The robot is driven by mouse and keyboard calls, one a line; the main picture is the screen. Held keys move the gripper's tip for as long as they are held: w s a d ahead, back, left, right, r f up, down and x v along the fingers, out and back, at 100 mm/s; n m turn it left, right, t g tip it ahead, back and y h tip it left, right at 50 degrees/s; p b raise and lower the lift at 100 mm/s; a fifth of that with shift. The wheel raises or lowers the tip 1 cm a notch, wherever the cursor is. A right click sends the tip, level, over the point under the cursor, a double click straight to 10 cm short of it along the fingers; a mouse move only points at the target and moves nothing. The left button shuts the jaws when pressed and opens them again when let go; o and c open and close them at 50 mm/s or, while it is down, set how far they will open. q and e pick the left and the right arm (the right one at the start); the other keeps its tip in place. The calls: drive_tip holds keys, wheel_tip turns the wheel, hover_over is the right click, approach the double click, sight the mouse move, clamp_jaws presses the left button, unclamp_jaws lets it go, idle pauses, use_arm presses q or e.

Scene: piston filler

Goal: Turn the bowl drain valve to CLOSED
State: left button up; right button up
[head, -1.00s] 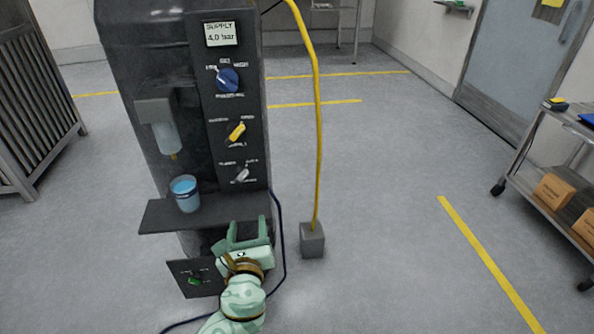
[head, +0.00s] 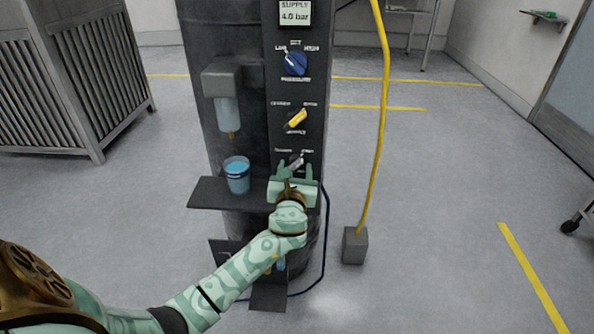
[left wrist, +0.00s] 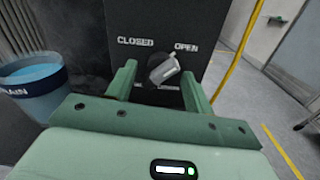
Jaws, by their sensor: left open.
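The drain valve is a small light-grey knob (head: 297,160) low on the dark front panel of the filler. In the left wrist view the knob (left wrist: 163,68) has CLOSED printed to its upper left and OPEN to its upper right. Its bar is tilted up toward OPEN. My left gripper (head: 295,173) is open just in front of it. In the left wrist view my fingers (left wrist: 160,80) stand on either side of the knob, with no clear contact. The lettering below the knob is hidden by my gripper. My right gripper is out of view.
A blue cup (head: 237,175) stands on the dark shelf (head: 215,196), left of my gripper. Above the valve are a yellow knob (head: 296,119) and a blue pressure knob (head: 295,63). A yellow hose (head: 381,120) runs down to a grey block (head: 355,245) at the right.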

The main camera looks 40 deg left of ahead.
use_arm(q)
drive_tip(key=shift+x, duration=0.75)
drive_tip(key=c, duration=1)
